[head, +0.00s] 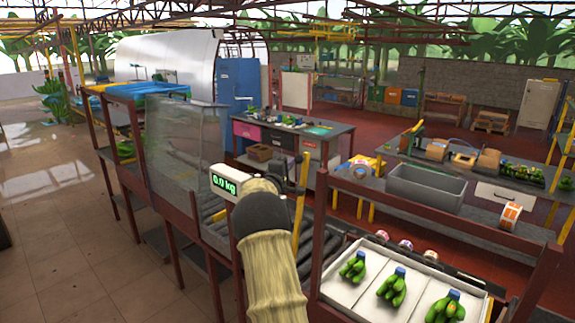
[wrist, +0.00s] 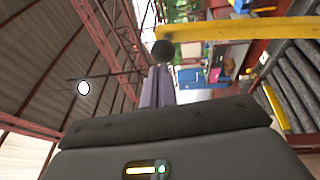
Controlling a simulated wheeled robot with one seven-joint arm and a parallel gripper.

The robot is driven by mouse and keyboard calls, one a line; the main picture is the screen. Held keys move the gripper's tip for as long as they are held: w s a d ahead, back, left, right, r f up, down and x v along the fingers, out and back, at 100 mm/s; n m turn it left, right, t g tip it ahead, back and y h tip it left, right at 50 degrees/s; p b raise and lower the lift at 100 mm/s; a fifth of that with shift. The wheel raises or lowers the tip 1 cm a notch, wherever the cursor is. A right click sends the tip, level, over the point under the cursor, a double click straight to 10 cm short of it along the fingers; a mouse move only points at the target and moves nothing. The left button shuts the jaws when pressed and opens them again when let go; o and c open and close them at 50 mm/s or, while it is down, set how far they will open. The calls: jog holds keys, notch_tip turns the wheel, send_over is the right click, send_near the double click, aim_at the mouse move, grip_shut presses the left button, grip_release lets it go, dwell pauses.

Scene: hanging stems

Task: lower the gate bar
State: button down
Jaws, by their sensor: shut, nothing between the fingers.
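The gate bar (head: 300,205) is yellow and stands nearly upright beside the roller conveyor in the head view, just right of my sleeved arm. In the wrist view the yellow bar (wrist: 240,29) crosses the upper right and ends in a round black knob (wrist: 163,49). My gripper's fingers (wrist: 159,72) are shut and empty, with their tips right at the knob. I cannot tell whether they touch it.
A scale display (head: 224,184) reading 0.0 kg stands left of my arm. A clear panel (head: 180,140) is further left. A white tray (head: 340,292) holds green banana bunches at front right. A grey bin (head: 418,187) sits on the table behind. Conveyor rollers (wrist: 297,85) run at the wrist view's right.

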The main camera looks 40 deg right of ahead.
jog(key=shift+s+d, duration=0.15)
jog(key=shift+s, duration=0.55)
jog(key=r+b+v, duration=0.1)
jog(key=b+v, duration=0.3)
jog(key=v, duration=0.9)
jog(key=shift+w+a+r+b, duration=0.25)
jog(key=shift+w+a+b, duration=0.05)
jog(key=shift+a, duration=0.1)
jog(key=shift+w, duration=0.2)
